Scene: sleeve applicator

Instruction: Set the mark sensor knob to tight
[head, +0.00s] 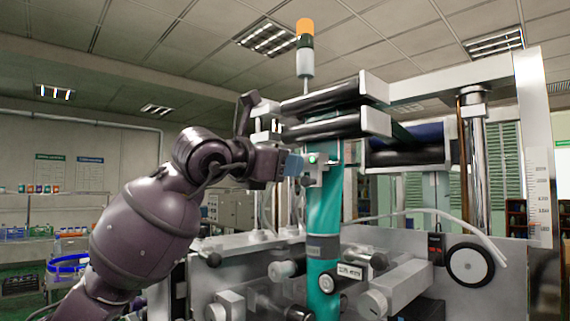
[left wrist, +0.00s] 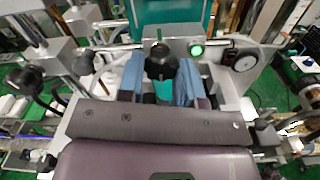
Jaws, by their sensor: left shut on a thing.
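My left gripper (head: 294,166) reaches in from the left to the small sensor block (head: 313,175) beside the teal sleeve film (head: 324,205). In the left wrist view my left gripper (left wrist: 160,84) has its two blue fingers on either side of a black knob (left wrist: 160,62), and it is shut on the knob. The knob stands in front of a pale bracket, and a lit green lamp (left wrist: 197,50) sits to its right. In the head view the fingers hide the knob. I cannot read the knob's setting. My right gripper is in neither view.
Black rollers (head: 325,128) are just above my left gripper. A round dial (left wrist: 243,56) lies right of the lamp. Another black knob (left wrist: 28,78) is at the left. More machine knobs and blocks (head: 400,285) stand below.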

